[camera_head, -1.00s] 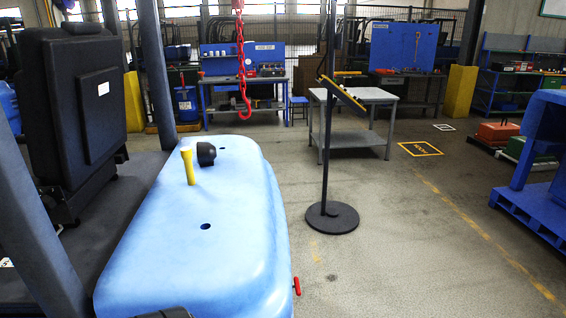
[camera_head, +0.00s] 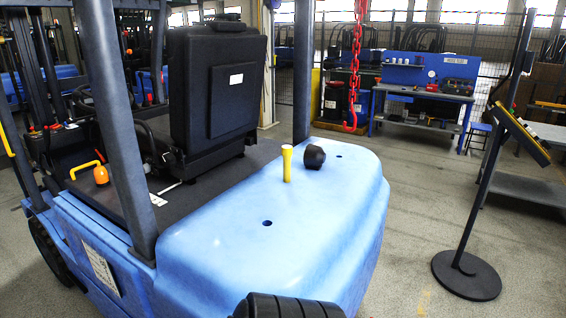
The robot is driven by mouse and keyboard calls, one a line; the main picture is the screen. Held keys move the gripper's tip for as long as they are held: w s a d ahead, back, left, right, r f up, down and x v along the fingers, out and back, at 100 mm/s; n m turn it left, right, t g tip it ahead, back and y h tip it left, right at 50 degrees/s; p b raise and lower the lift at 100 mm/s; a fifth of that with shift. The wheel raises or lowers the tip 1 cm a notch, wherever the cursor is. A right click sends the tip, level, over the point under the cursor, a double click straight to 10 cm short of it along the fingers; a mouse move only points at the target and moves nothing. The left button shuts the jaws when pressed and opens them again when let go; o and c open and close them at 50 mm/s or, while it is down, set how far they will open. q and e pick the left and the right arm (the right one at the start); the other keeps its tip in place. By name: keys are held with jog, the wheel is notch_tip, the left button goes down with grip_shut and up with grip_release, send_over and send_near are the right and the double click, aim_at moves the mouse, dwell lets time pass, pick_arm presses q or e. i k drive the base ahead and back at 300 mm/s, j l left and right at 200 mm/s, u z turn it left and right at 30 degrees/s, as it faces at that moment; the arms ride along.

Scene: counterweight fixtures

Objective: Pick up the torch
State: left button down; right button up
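A yellow torch-like object (camera_head: 287,163) stands upright on top of the blue counterweight (camera_head: 220,240) at the rear of a forklift. Its head is wider than its body. A black rounded piece (camera_head: 314,157) sits close to its right on the same surface. No gripper fingers show in the head view. A dark ribbed shape at the bottom edge, in front of the counterweight, may be part of my own arm, but I cannot tell.
The forklift's black seat (camera_head: 217,85) and dark posts (camera_head: 112,120) rise behind and left of the counterweight. A red chain with a hook (camera_head: 352,100) hangs behind it. A stand with a round base (camera_head: 466,275) is at right, with bare floor between.

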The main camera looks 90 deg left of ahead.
aim_at(288, 150)
jog(key=i+j+u, duration=0.1)
jog(key=i+u, duration=0.15)
jog(key=u, duration=0.15)
jog(key=i+u, duration=0.25)
jog(key=u, duration=0.2)
jog(key=i+u, duration=0.2)
jog(key=u, duration=0.2)
jog(key=i+l+u, duration=0.2)
jog(key=u, duration=0.2)
jog(key=i+l+u, duration=0.25)
jog(key=u, duration=0.2)
